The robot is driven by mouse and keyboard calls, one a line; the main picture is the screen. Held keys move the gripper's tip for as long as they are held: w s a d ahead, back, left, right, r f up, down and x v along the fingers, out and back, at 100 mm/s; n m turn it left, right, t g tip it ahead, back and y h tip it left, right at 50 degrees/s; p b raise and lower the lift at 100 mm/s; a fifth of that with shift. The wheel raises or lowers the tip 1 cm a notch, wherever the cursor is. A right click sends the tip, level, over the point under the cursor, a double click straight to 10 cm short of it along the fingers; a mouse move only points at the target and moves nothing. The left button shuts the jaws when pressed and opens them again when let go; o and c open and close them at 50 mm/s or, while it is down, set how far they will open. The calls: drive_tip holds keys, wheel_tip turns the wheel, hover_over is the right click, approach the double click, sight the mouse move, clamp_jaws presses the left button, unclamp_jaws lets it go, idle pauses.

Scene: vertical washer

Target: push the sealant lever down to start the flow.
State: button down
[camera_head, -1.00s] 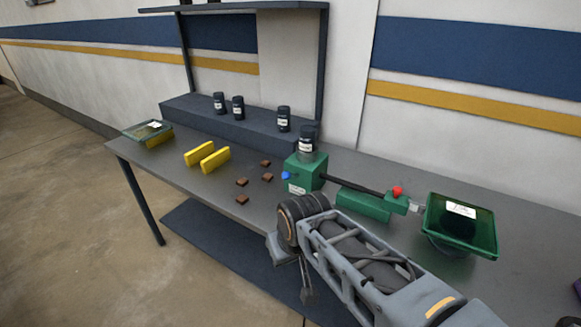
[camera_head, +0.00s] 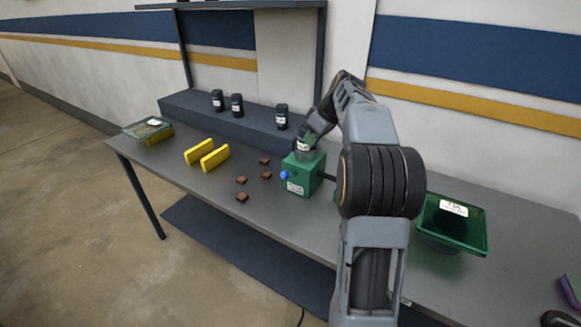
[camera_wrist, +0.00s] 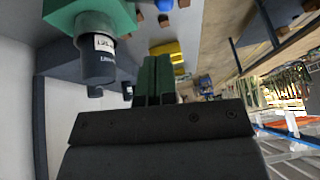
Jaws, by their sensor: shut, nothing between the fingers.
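The green sealant dispenser box (camera_head: 302,176) stands on the grey table. A dark jar with a white label sits on top of it (camera_head: 304,146). A small blue knob (camera_head: 284,175) sticks out of its left side, and a black bar (camera_head: 327,177) runs right behind my arm. Whether the blue knob or the bar is the lever, I cannot tell. My gripper (camera_wrist: 158,62) is shut and empty in the wrist view, beside the jar (camera_wrist: 97,60) and the green box (camera_wrist: 85,15). In the head view my arm's end is at the jar; my arm hides the bar's far end.
Several brown blocks (camera_head: 241,180) and two yellow bars (camera_head: 214,157) lie left of the dispenser. A green tray (camera_head: 425,225) stands to the right. Dark jars (camera_head: 237,105) stand on the raised step (camera_head: 190,112) behind. A lidded tray (camera_head: 140,128) is at the far left.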

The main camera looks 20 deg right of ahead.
sight(288, 173)
idle(0.3)
drive_tip(key=p+x, duration=0.1)
drive_tip(key=x, duration=0.5)
drive_tip(key=p+x, duration=0.1)
drive_tip(key=x, duration=0.6)
drive_tip(key=shift+s+a+p, duration=0.15)
drive_tip(key=shift+a+p, duration=0.1)
drive_tip(key=shift+p, duration=0.05)
drive_tip(key=shift+a+f, duration=0.15)
drive_tip(key=shift+f, duration=0.3)
drive_tip(key=shift+f, duration=0.1)
